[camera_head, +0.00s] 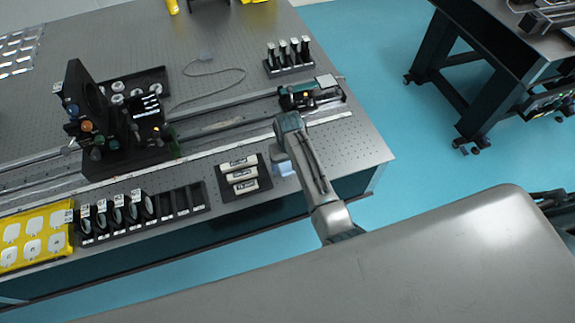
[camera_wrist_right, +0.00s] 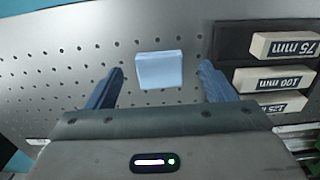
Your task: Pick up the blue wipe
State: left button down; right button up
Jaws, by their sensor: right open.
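The blue wipe (camera_wrist_right: 159,70) is a small light-blue folded square. It lies flat on the perforated optical table (camera_wrist_right: 60,60) in the right wrist view. In the head view the wipe (camera_head: 283,168) shows only in part, beside my right arm near the table's front edge. My right gripper (camera_wrist_right: 161,88) is open above the table. In the head view my right arm hides the fingertips. My left gripper is in neither view.
A black tray (camera_head: 262,190) with several white labelled blocks sits close beside the wipe. A black rack (camera_head: 178,205) with round optics and a yellow tray (camera_head: 62,221) stand farther left. A rail (camera_head: 215,127) with mounted devices runs behind.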

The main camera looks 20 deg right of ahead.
jog(key=shift+f, duration=1.25)
jog(key=c, duration=1)
jog(key=shift+c, duration=0.2)
jog(key=shift+r, duration=0.15)
jog(key=shift+r+b, duration=0.3)
jog(key=shift+r, duration=0.15)
jog(key=shift+s+r+b, duration=0.2)
jog(key=shift+r+b, duration=0.5)
jog(key=shift+r, duration=0.4)
jog(key=s+d+r+b, duration=0.1)
jog(key=s+b, duration=0.3)
jog(key=s, duration=1.1)
jog(key=shift+s+d+r, duration=0.3)
jog(key=shift+d+r, duration=0.05)
jog(key=shift+d, duration=0.15)
